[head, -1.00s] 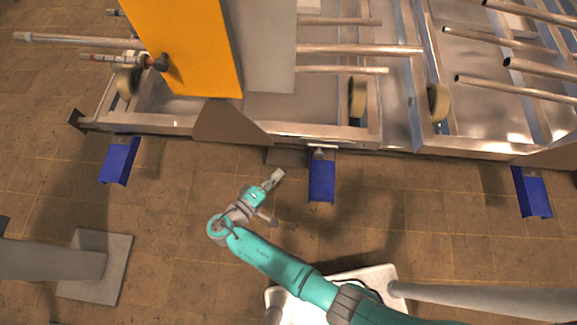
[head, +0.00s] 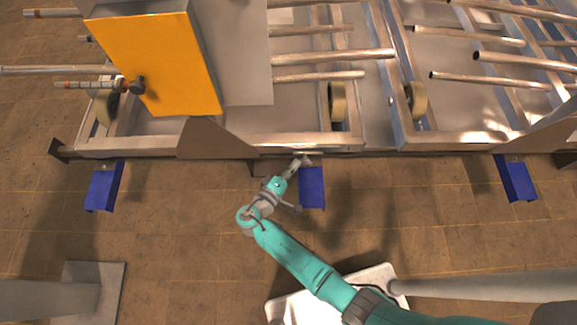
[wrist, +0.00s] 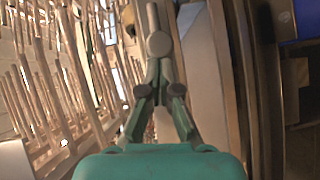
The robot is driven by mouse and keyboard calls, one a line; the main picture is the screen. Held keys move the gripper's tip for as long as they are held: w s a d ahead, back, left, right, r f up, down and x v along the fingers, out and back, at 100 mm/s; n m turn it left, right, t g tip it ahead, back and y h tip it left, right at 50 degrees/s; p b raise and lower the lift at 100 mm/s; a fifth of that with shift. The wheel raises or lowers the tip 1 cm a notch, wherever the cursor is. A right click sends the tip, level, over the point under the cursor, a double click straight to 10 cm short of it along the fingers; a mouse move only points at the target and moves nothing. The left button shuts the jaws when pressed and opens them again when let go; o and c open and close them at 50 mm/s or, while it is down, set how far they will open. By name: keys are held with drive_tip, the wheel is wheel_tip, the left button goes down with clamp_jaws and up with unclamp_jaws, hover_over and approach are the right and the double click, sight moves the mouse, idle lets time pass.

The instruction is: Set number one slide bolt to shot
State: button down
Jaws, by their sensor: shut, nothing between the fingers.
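No part is clearly marked as the number one slide bolt. A small metal fitting (head: 311,160) sits at the top of the middle blue plate (head: 312,188) on the frame's front rail, but I cannot tell whether it is the bolt. My gripper (head: 299,161) is at the rail beside this fitting, and its tip overlaps it in the head view; contact is unclear. In the wrist view my gripper (wrist: 156,25) has its fingers together and empty. A blue surface (wrist: 307,18) shows at the upper right there.
A long metal frame with a front rail (head: 420,145) crosses the scene, bearing rods and rollers. An orange panel (head: 170,65) stands at the left. Other blue plates hang left (head: 104,186) and right (head: 516,178). The tiled floor in front is mostly clear.

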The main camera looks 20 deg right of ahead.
drive_tip(key=d, duration=0.2)
drive_tip(key=s+d, duration=0.1)
drive_tip(key=d, duration=0.1)
drive_tip(key=shift+d, duration=0.2)
idle(0.4)
